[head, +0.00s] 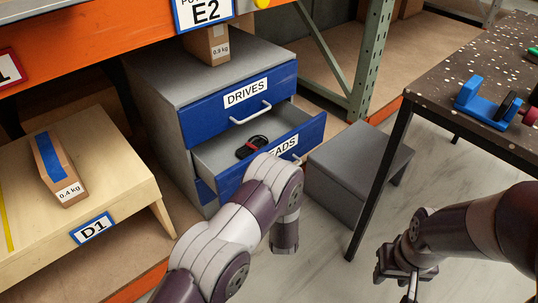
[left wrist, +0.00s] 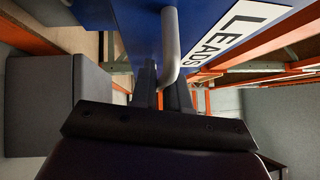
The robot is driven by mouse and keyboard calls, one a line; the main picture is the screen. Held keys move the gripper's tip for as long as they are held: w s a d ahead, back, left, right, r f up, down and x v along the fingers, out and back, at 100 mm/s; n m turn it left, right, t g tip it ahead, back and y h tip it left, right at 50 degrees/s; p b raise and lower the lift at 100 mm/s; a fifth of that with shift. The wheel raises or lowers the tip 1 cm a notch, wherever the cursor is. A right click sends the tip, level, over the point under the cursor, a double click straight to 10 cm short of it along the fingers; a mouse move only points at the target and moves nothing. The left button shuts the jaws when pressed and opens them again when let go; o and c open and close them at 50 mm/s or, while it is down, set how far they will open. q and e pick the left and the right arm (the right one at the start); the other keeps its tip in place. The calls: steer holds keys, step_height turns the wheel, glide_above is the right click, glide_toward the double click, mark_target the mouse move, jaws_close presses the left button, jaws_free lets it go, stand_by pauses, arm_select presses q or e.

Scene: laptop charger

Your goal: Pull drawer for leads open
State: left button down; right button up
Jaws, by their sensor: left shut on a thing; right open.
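The blue-fronted drawer labelled LEADS (head: 312,135) stands pulled out of the grey cabinet (head: 160,82). Its open inside shows a black and red coiled lead (head: 250,147). In the left wrist view, the drawer front (left wrist: 135,18) carries a pale bar handle (left wrist: 170,45), and my left gripper (left wrist: 162,85) is shut on it. In the head view my left arm covers part of the drawer front, and its fingers cannot be made out. My right gripper (head: 410,284) is open and empty at the lower right, apart from the drawer.
The DRIVES drawer (head: 215,112) above is shut. A grey box-like stool (head: 345,170) stands close right of the open drawer. A speckled table (head: 440,90) holding blue and dark items is at the right. A wooden stand (head: 110,150) with a carton is at the left.

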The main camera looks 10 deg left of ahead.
arm_select(q)
steer(key=s+d+p, duration=0.1)
steer(key=s+d, duration=0.4)
steer(key=d, duration=0.1)
steer(key=shift+d+p, duration=0.15)
steer(key=shift+p, duration=0.25)
steer(key=c, duration=1.3)
jaws_free()
steer(key=shift+o, duration=0.2)
steer(key=s+d+f+p, duration=0.1)
steer(key=s+p, duration=0.4)
steer(key=s, duration=0.7)
steer(key=shift+s+d+f, duration=0.2)
steer(key=shift+s+f, duration=0.05)
steer(key=shift+f, duration=0.1)
